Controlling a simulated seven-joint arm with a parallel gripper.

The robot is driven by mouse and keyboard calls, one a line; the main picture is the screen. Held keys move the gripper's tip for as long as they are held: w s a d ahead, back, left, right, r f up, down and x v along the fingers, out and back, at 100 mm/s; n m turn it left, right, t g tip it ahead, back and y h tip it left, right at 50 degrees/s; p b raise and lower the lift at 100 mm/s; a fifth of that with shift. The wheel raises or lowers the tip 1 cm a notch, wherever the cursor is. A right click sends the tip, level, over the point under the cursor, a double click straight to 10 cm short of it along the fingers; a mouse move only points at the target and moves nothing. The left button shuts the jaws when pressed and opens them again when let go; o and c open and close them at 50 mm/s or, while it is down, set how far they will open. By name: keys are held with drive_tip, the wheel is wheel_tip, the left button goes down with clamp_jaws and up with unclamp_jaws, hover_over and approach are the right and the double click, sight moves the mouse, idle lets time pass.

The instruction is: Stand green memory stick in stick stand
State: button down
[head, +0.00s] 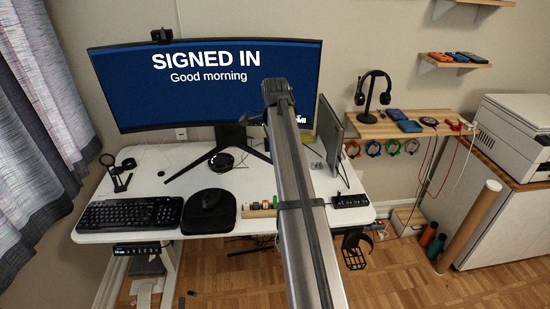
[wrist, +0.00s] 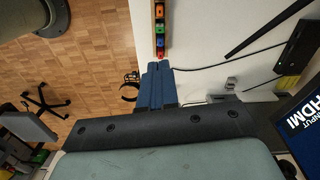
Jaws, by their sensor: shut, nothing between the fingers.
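The wooden stick stand (wrist: 154,5) is at the top of the wrist view, along the desk's front edge. A green memory stick (wrist: 159,29) shows in its row, between an orange stick (wrist: 159,13) and a blue one (wrist: 160,43). A red stick (wrist: 160,56) is at the near end. From above I cannot tell how upright or deep the green stick sits. In the head view the stand (head: 250,214) is partly hidden by my arm. My gripper (wrist: 158,66) is shut and empty, with its blue fingers apart from the green stick.
The white desk (head: 150,180) holds a monitor (head: 130,95), a keyboard (head: 130,214) and a mouse pad (head: 208,220) left of the stand. A second screen (head: 329,130) stands right of my arm. A headphone hook (head: 355,250) hangs under the desk's right front edge.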

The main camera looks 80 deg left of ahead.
sight(275, 197)
wheel_tip(275, 197, down, 16)
drive_tip(key=shift+r, duration=0.15)
idle(1.0)
drive_tip(key=shift+f, duration=0.4)
idle(0.4)
drive_tip(key=shift+r, duration=0.1)
wheel_tip(275, 197, up, 16)
drive_tip(key=shift+r, duration=0.2)
idle(0.9)
drive_tip(key=shift+n, duration=0.3)
